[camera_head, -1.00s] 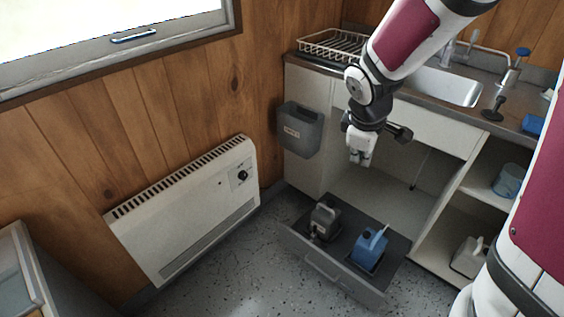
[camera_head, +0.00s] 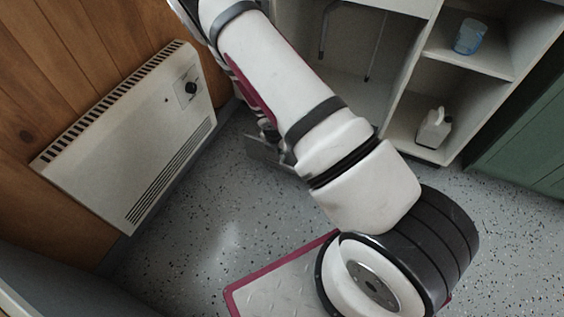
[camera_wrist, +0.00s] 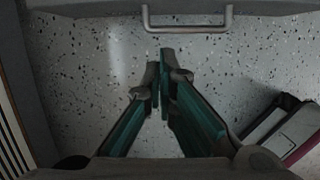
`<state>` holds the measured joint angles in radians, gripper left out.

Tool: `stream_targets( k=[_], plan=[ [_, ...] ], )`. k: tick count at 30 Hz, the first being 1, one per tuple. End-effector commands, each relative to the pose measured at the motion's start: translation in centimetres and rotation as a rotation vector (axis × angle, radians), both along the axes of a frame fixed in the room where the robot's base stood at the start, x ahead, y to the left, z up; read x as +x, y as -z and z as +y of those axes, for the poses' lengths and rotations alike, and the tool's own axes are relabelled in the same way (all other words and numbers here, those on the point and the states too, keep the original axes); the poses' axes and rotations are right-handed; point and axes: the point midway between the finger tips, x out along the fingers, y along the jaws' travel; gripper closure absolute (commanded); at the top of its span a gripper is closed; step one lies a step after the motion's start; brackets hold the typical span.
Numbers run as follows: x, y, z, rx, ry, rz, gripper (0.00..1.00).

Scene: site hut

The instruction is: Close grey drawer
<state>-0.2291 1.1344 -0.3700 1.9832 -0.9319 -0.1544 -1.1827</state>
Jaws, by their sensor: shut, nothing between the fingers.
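The grey drawer (camera_head: 266,153) is low under the counter in the head view, mostly hidden behind my arm. Only part of its grey front shows, so how far out it stands is unclear there. In the wrist view, the drawer's front edge (camera_wrist: 90,5) runs along the top, with its bar handle (camera_wrist: 187,26) below it. My gripper (camera_wrist: 163,72) is shut and empty, with its teal fingers pointing towards the handle over the speckled floor. A gap shows between fingertips and handle in the picture. My arm hides the gripper in the head view.
A white wall heater (camera_head: 135,140) stands left of the drawer. Open shelves on the right hold a blue tub (camera_head: 469,37) and a white jug (camera_head: 434,129). A green cabinet (camera_head: 525,140) is at the far right. Speckled floor is clear in front of the heater.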

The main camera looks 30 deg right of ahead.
Motion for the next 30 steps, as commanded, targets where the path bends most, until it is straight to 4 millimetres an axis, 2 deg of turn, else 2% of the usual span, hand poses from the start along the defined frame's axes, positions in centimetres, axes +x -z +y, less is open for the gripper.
stream_targets(
  k=[8,21,30],
  plan=[
    [0.0,2.8,-0.4,0.000,-0.027,0.013,1.00],
    [1.2,11.2,-2.0,0.000,-0.023,0.013,1.00],
    [3.2,10.7,-4.4,0.003,-0.020,0.010,1.00]
  ],
)
